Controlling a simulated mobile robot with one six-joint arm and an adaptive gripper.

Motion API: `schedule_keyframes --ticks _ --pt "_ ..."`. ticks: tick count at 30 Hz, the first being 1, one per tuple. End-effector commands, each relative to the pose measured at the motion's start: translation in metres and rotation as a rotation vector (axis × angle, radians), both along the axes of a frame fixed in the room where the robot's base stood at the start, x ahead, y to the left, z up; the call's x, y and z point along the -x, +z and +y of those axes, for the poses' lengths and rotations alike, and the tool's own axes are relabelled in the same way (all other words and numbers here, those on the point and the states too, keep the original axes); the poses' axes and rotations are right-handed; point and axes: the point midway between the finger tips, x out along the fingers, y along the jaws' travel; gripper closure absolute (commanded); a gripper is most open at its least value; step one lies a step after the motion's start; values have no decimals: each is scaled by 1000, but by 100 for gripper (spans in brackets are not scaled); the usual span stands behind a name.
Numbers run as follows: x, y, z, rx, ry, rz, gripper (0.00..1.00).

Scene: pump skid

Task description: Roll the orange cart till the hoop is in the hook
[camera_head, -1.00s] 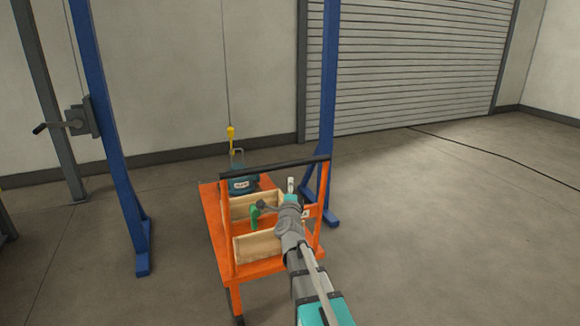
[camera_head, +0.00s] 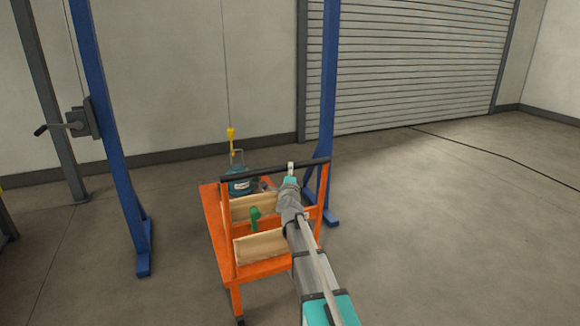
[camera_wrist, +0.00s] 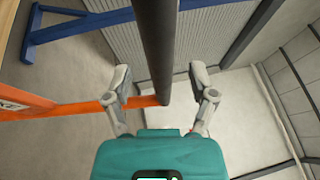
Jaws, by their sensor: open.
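The orange cart (camera_head: 216,228) stands between two blue posts and has a black push bar (camera_head: 255,169) across its near side. A teal pump (camera_head: 240,187) sits on its far end with a thin grey hoop (camera_head: 237,157) on top. The yellow hook (camera_head: 231,135) hangs on a cable just by the hoop; I cannot tell whether they are engaged. My gripper (camera_head: 291,167) is at the right part of the push bar. In the wrist view the open gripper (camera_wrist: 161,74) has the bar (camera_wrist: 156,40) between its fingers, with gaps visible on both sides.
Wooden boxes (camera_head: 260,246) and a green item (camera_head: 255,217) ride on the cart. The blue posts (camera_head: 118,165) (camera_head: 328,100) stand left and right of it. The floor at right is clear except for a black cable (camera_head: 500,160).

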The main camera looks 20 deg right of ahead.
Motion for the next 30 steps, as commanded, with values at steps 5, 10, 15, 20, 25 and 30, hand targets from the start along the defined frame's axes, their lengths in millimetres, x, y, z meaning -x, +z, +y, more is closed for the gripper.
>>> schedule_keyframes --ticks 5,10,15,20,25,30 --pt "-22 5 -7 0 0 0 27" --pt "-31 6 -10 1 1 0 27" --pt "-33 6 -11 0 1 0 27" --pt "-32 6 -11 0 1 0 27" --pt "-32 6 -11 0 1 0 49" --pt "-32 6 -11 0 1 0 80"
